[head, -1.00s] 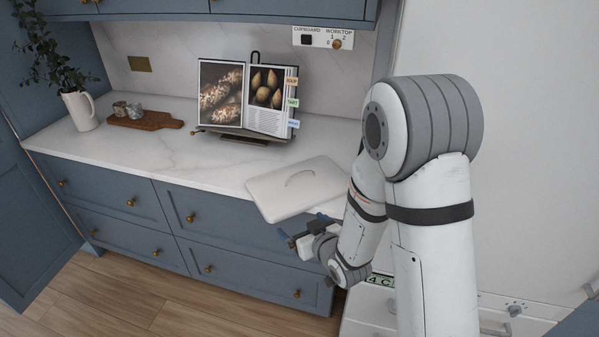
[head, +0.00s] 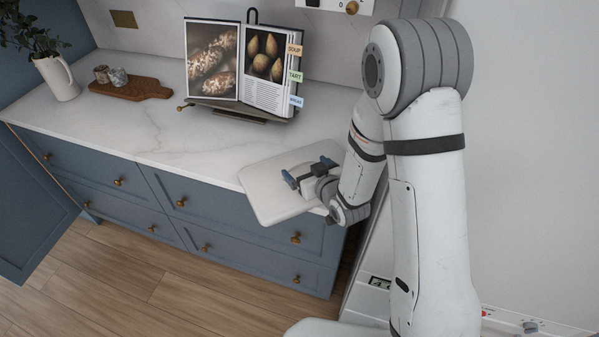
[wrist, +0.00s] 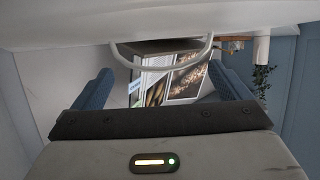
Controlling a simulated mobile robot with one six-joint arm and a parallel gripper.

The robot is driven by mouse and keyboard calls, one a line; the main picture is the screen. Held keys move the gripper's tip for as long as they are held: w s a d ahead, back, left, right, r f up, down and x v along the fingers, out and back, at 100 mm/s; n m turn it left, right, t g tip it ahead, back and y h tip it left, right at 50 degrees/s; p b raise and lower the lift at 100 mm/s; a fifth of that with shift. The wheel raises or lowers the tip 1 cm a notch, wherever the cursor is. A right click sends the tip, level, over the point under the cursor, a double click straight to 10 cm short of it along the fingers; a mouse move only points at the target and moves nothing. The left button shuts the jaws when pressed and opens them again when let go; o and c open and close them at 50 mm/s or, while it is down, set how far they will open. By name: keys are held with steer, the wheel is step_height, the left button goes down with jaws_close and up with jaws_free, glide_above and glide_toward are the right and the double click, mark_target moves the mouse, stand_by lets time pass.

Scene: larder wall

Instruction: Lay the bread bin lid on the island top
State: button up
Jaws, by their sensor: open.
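The white bread bin lid (head: 264,199) is a flat slab at the front right of the worktop, past its front edge in the head view. My gripper (head: 309,171), with blue fingers, is open and overlaps the lid in that view, covering much of its handle. In the wrist view the pale lid (wrist: 60,22) fills the top. Its arched handle (wrist: 165,66) spans the space between my open fingers (wrist: 160,82). I cannot tell whether the fingers touch it. The bin under the lid is hidden. I cannot make out an island top.
The marble worktop (head: 160,138) is clear left of the lid. A cookbook (head: 268,75) on a stand, a wooden board (head: 131,90) with small pots, and a white jug (head: 57,78) with a plant stand at the back. Blue drawers (head: 105,184) are below.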

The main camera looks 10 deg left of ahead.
mark_target(299, 170)
steer(key=p+x, duration=0.2)
steer(key=x, duration=0.3)
steer(key=shift+s+a, duration=0.1)
steer(key=shift+a, duration=0.05)
steer(key=shift+s, duration=0.1)
steer(key=c, duration=1.6)
